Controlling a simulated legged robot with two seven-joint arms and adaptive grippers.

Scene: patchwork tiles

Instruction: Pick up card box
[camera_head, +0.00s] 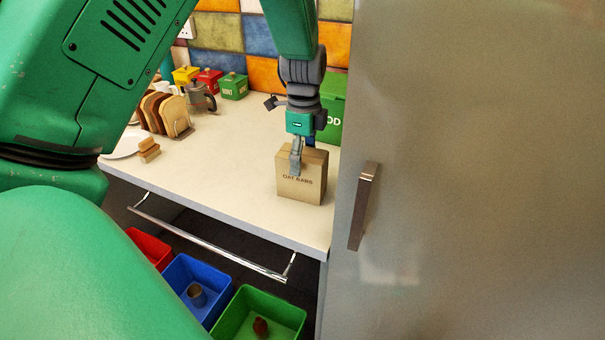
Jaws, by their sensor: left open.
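The card box (302,187) is a small brown carton marked "OAT BARS". It stands upright on the cream counter (222,180), near its right end by the tall grey cabinet. My left gripper (297,160) points down from above at the box's top. One finger shows in front of the box's upper front face; the other finger is mostly hidden behind it. The gripper is open. I cannot tell whether its fingers touch the box. My right gripper is not in view.
A green bin (333,105) stands close behind the gripper. The grey cabinet door (470,150) with a handle (363,205) closes off the right. A toast rack (174,115), moka pot (201,97) and plate (122,146) stand at left. Coloured bins (262,300) sit below the counter's front rail.

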